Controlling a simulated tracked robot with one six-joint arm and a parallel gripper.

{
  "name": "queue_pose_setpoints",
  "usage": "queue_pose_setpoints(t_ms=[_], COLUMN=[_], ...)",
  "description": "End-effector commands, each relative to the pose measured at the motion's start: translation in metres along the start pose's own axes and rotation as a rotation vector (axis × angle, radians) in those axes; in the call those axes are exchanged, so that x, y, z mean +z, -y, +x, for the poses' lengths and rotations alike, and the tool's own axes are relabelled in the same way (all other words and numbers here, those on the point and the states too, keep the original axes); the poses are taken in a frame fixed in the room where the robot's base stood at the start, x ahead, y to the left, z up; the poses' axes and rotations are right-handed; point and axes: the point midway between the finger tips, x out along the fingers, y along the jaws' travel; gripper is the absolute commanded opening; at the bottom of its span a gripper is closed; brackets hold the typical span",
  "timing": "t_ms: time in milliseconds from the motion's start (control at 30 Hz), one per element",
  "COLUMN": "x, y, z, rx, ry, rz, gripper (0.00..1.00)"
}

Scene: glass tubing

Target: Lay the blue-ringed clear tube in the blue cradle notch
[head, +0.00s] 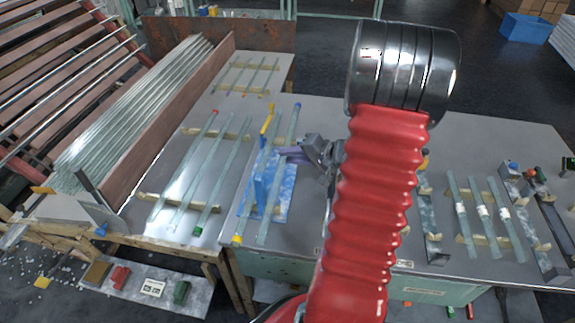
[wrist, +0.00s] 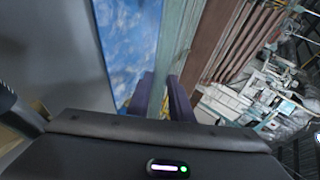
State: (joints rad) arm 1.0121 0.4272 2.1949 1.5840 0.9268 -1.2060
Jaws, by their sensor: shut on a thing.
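The blue-ringed clear tube (head: 291,126) slants across the blue stand in the head view, its blue ring at the far end. My gripper (head: 288,152) has its purple fingers shut on this tube, reaching in from the right. In the wrist view the greenish glass (wrist: 172,50) runs between the fingertips (wrist: 163,92). The blue cradle (head: 263,182) rises from a blue marbled base (head: 279,203), just left of the tube. I cannot tell whether the tube touches the cradle or sits in its notch.
A yellow-ended tube (head: 248,195) and a yellow post (head: 267,119) are close left of the held tube. Several tubes lie on wooden racks (head: 153,197) further left. White-banded tubes (head: 482,212) lie to the right. My red arm hides the table's middle.

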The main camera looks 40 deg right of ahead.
Motion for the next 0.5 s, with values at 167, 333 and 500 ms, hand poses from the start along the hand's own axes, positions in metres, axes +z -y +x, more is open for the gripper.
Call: queue_pose_setpoints(t_ms=[167,333,500], x=[0.005,0.007,0.007], y=[-0.018,-0.026,-0.026], z=[0.012,0.017,0.017], rx=[0.000,0.001,0.000], ry=[0.003,0.002,0.001], rz=[0.005,0.001,0.000], gripper=[0.00,0.00,0.00])
